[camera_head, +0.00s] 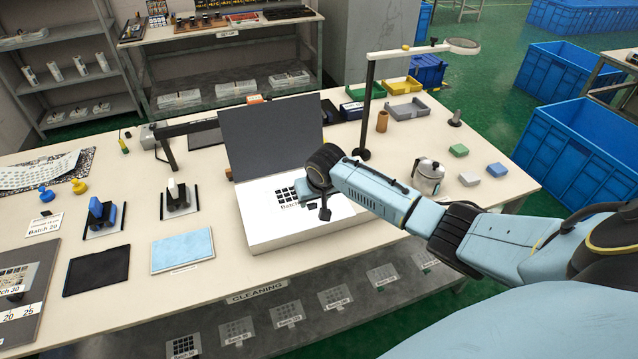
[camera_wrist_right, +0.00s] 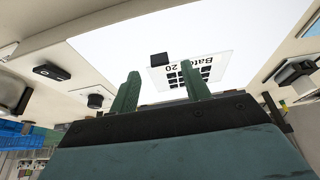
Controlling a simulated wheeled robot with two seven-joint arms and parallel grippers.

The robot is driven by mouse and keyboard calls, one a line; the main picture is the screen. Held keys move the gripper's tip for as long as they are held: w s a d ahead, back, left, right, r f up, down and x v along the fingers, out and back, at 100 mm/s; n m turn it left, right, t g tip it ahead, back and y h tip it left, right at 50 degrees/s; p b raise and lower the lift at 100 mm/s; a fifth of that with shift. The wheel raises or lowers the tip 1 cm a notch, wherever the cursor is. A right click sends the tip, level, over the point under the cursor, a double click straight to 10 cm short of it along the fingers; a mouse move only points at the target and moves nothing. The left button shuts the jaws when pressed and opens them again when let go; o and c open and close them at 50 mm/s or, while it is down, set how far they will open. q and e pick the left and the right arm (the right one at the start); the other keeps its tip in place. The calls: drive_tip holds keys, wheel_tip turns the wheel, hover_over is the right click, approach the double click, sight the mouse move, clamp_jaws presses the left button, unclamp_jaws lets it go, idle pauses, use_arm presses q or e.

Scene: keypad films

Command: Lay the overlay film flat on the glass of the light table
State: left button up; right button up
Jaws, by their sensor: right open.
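The light table (camera_head: 262,235) is a white box with a bright glass top and a dark lid raised at the back. The overlay film (camera_head: 287,194), printed with black squares and "Batch" lettering, is on the glass and looks flat there. The wrist view shows the film (camera_wrist_right: 205,72) with "Batch 20" and a small black tab (camera_wrist_right: 159,59) at its edge. My right gripper (camera_head: 314,211) is over the glass at the film's right side and hides part of it. Its fingers (camera_wrist_right: 160,72) are apart, with the tab seen between and beyond the tips. My left gripper is out of view.
A blue pad (camera_head: 182,250), a black pad (camera_head: 97,270) and small stands (camera_head: 178,200) lie left of the light table. A lamp post (camera_head: 367,105), a metal pot (camera_head: 428,178) and small blocks (camera_head: 470,179) stand on the right. Some table is bare at the front.

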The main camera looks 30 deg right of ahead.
drive_tip(key=d+p+v, duration=0.1)
drive_tip(key=v, duration=0.9)
drive_tip(key=shift+a, duration=0.45)
drive_tip(key=shift+s+r, duration=0.1)
